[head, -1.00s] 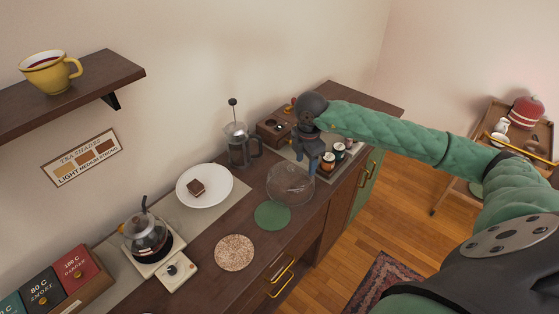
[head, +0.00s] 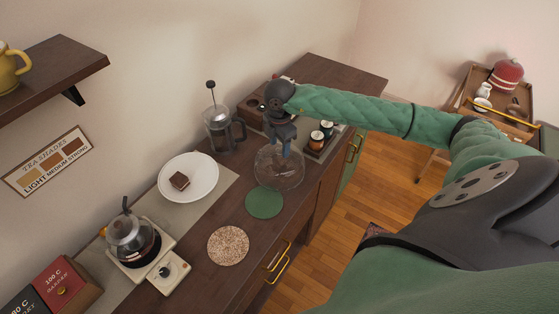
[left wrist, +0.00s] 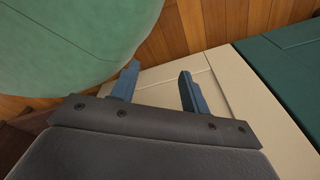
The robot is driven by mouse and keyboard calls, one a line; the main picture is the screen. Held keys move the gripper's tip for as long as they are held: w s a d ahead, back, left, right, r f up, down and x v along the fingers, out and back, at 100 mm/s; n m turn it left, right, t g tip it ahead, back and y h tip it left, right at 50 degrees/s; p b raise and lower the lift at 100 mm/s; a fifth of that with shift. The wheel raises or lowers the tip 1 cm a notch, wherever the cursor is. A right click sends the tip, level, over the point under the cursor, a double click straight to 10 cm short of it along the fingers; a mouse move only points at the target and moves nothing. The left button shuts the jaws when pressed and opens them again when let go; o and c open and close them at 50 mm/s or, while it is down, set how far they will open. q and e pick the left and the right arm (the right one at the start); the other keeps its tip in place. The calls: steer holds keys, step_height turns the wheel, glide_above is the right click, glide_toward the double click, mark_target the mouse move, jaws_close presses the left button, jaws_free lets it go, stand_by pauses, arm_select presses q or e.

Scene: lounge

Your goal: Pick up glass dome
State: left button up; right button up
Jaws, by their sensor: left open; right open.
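The clear glass dome (head: 279,172) stands on the dark wooden counter, just behind the green round mat. My right gripper (head: 283,150) points down at the top of the dome in the head view. Its fingers are open and overlap the dome's top; I cannot tell whether they touch it. My left gripper (left wrist: 158,90) shows only in the left wrist view. It is open and empty, in front of a cream panel.
On the counter (head: 207,214) are a green mat (head: 265,202), a speckled mat (head: 228,245), a white plate (head: 203,182) with a brown square, a French press (head: 219,133) and a glass kettle (head: 131,240). Small jars (head: 321,133) stand close right of the dome.

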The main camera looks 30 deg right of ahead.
steer(key=shift+s+f, duration=0.1)
steer(key=shift+f, duration=0.6)
steer(key=shift+c, duration=0.2)
jaws_close()
